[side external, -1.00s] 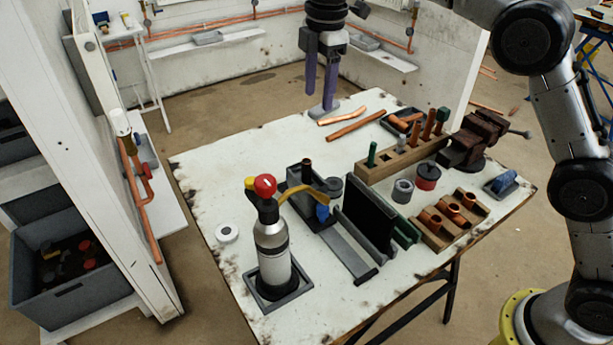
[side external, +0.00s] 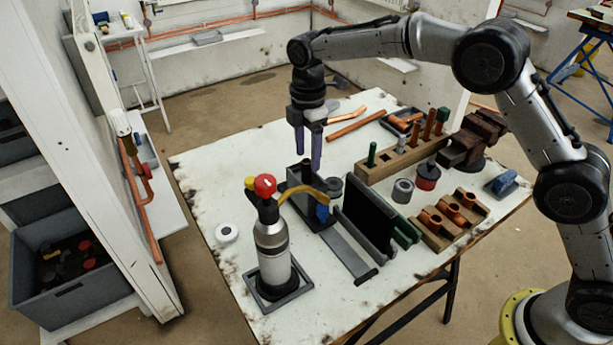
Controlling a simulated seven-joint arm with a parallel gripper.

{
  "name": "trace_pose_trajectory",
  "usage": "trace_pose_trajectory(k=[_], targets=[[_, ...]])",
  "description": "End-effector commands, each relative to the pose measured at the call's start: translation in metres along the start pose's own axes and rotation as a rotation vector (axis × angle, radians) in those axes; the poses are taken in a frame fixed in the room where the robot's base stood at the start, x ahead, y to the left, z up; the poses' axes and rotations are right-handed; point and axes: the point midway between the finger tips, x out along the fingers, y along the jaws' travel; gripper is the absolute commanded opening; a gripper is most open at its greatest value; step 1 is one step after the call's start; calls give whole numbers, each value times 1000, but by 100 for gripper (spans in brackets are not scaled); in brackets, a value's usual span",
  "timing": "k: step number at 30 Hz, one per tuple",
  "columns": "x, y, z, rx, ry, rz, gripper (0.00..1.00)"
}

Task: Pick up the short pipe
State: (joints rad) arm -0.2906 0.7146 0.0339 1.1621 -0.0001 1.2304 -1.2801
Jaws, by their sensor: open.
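My gripper (side external: 309,161) is open and empty, with its purple fingers pointing down over the back of the table, just above and behind the grey box. A longer copper pipe (side external: 350,130) lies flat behind the wooden rack. More upright copper pipes (side external: 428,125) stand in the wooden rack (side external: 400,160). I cannot tell for sure which one is the short pipe.
A gas torch (side external: 272,240) with a red knob stands at the front left in a square tray, its bent nozzle reaching over the grey box. A black panel (side external: 368,217) and a block of copper fittings (side external: 450,215) are to the right. The table's left side is mostly clear.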

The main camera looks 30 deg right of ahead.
Motion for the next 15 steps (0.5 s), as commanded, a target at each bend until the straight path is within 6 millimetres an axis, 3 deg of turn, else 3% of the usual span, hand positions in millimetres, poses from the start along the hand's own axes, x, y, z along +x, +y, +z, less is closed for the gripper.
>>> trace_pose_trajectory(k=[6,15], targets=[[31,2,-2,0,-1,-2,62],[39,2,-2,0,0,-1,62]])
